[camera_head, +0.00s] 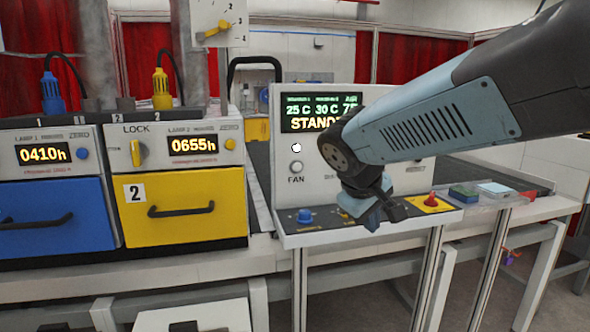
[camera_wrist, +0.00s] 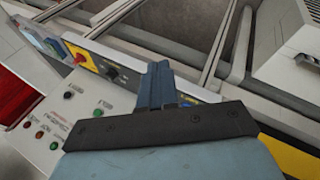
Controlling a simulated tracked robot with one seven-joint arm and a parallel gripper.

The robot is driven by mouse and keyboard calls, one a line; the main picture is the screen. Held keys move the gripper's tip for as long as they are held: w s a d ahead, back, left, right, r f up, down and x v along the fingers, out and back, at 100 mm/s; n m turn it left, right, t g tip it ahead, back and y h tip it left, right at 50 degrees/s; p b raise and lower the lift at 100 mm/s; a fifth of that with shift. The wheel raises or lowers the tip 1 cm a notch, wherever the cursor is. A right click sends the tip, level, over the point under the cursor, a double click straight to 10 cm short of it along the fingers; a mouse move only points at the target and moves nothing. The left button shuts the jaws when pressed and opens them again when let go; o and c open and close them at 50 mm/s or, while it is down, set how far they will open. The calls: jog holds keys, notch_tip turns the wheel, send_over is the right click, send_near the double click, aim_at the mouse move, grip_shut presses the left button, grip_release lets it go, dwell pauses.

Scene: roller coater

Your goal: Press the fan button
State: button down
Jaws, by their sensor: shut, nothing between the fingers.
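The fan button (camera_head: 296,167) is a small round grey button on the white control panel (camera_head: 275,208), just above the word FAN, with a lit white lamp (camera_head: 296,147) above it. My gripper (camera_head: 374,218) is shut and empty. It points down in front of the panel's lower ledge, right of and below the fan button, apart from it. My arm hides the middle and right of the panel. In the wrist view my shut fingers (camera_wrist: 158,72) show beside the panel (camera_wrist: 100,85), which has several small buttons and lamps; I cannot tell which is the fan button.
A blue knob (camera_head: 305,215) and a red switch on a yellow plate (camera_head: 430,203) sit on the ledge. Clear trays (camera_head: 495,192) stand to the right. Blue (camera_head: 55,215) and yellow (camera_head: 190,208) drawers stand to the left. The space before the fan button looks free.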

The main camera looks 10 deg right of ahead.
aim_at(298, 170)
jog(key=w+a+n+t+h, duration=0.3)
jog(key=w+n, duration=0.3)
jog(key=w, duration=0.6)
jog(key=w+a+n+t+h, duration=0.2)
jog(key=w+a+n+t, duration=0.1)
jog(key=w, duration=0.9)
jog(key=n+t, duration=0.1)
jog(key=n, duration=0.1)
jog(key=shift+w+a+r+n+h, duration=0.15)
jog(key=shift+r+n+h, duration=0.25)
jog(key=shift+w, duration=0.1)
jog(key=shift+w, duration=4.3)
jog(key=shift+w, duration=0.1)
jog(key=shift+w, duration=0.3)
